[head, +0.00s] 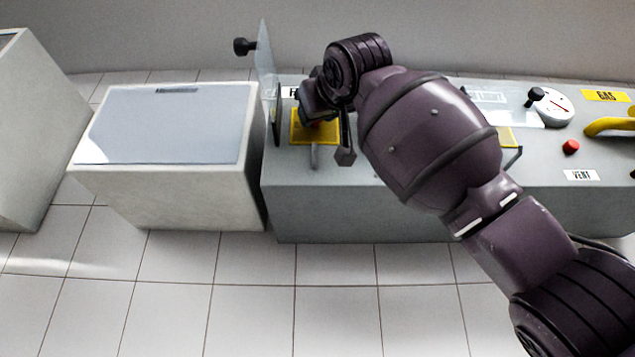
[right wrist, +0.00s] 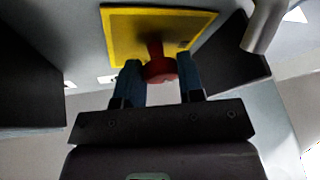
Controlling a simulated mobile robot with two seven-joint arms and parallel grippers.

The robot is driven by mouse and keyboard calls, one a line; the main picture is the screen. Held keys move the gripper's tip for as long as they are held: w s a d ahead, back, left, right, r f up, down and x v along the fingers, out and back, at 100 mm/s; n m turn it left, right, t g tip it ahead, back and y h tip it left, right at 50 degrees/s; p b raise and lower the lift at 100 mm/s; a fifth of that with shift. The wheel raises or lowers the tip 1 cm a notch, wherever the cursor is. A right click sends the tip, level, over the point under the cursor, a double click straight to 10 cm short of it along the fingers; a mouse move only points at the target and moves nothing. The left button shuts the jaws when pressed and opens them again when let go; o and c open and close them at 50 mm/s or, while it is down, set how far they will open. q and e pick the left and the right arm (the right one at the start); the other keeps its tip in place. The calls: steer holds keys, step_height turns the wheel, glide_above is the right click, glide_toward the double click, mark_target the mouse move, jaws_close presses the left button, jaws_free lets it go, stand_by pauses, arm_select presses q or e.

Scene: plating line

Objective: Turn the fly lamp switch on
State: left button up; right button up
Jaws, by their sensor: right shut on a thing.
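The switch is a red knob on a short stem (right wrist: 157,66), set on a yellow plate (right wrist: 120,22) in the right wrist view. My right gripper (right wrist: 159,78) has its two blue fingertips on either side of the red knob and is shut on it. In the head view the yellow plate (head: 299,133) lies on the left end of the grey console, mostly under my right arm's wrist. A label beside it (head: 290,92) shows only its first letter, F. The red knob is largely hidden there. My left gripper is not in view.
A clear raised panel with a black knob (head: 243,46) stands at the console's left end, near a dark upright plate (head: 277,115). A grey lever (head: 314,157) is in front of the yellow plate. A red button (head: 571,146), gauge (head: 553,107) and yellow handle (head: 607,126) are at right.

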steer(key=shift+a+f+m+h+b, duration=0.15)
steer(key=shift+m+h+b, duration=0.2)
steer(key=shift+m, duration=0.45)
steer(key=m+t+h+b, duration=0.1)
steer(key=m, duration=0.2)
steer(key=shift+h, duration=0.35)
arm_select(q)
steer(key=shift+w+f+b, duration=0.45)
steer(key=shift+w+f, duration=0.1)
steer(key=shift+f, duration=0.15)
arm_select(e)
steer(key=shift+a+m+t+h, duration=0.1)
steer(key=shift+m+t+h, duration=0.25)
steer(key=shift+m+h, duration=0.65)
steer(key=shift+m+t+h, duration=0.35)
steer(key=shift+m+h, duration=0.05)
steer(key=shift+m, duration=1.4)
steer(key=o, duration=0.9)
